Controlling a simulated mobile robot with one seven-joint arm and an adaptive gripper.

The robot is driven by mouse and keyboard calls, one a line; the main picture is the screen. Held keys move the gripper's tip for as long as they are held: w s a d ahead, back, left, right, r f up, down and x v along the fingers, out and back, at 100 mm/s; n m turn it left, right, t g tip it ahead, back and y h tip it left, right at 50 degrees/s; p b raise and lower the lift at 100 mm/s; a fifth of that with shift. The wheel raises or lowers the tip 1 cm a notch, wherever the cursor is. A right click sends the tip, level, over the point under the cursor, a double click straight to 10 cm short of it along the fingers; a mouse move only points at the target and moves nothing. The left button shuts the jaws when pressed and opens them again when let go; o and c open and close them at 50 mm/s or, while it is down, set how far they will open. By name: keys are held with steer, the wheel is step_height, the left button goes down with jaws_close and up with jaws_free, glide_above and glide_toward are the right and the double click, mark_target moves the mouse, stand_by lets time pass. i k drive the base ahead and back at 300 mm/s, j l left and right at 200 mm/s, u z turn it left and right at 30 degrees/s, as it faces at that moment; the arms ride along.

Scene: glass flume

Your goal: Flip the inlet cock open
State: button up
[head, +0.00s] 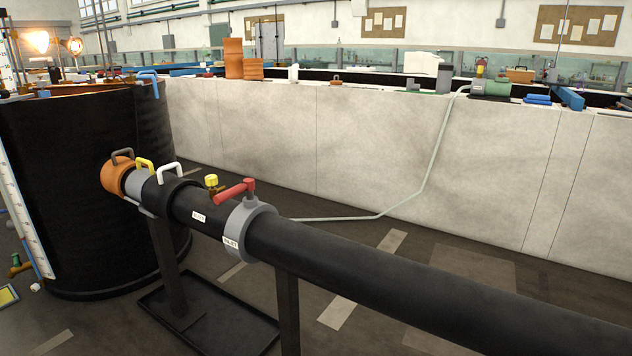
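The inlet cock is a grey collar (250,229) around a black pipe, with a white label that seems to read INLET. The lever points left and slightly down in the picture, at an angle to the pipe. Nothing touches the lever. My gripper is not in view.
A small brass valve with a yellow knob (211,181) stands close left of the lever. White (169,172), yellow (145,164) and dark (122,155) handles follow toward the black tank (80,185). The long black pipe (420,285) crosses the foreground. Floor behind it is mostly clear.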

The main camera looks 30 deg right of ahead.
mark_target(248, 184)
steer(key=z, duration=0.35)
steer(key=i+j, duration=0.4)
steer(key=j, duration=0.15)
steer(key=i+j+u, duration=0.1)
steer(key=i+j, duration=0.3)
steer(key=j, duration=0.15)
